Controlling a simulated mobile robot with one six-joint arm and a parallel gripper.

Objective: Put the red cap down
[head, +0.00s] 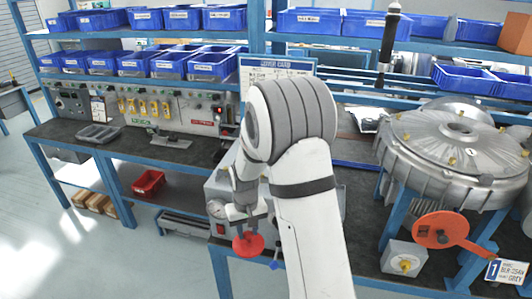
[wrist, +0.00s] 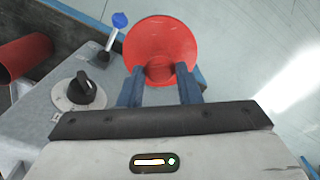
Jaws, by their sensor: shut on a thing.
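The red cap (head: 248,245) is a round, shallow red disc with a raised middle. In the wrist view the cap (wrist: 160,38) sits between the tips of the two blue fingers. My gripper (head: 246,226) is shut on it, and the gripper also shows in the wrist view (wrist: 160,82). The cap hangs at the front of the bench, in front of a grey box with a gauge (head: 216,208). In the wrist view, floor shows behind and around much of it. The fingers hide part of its near side.
In the wrist view a black knob (wrist: 82,90) and a blue-tipped lever (wrist: 120,20) stand close left of the cap. A large grey blower housing (head: 455,140) and an orange-red disc (head: 440,230) are at right. A red bin (head: 148,183) sits on the lower shelf.

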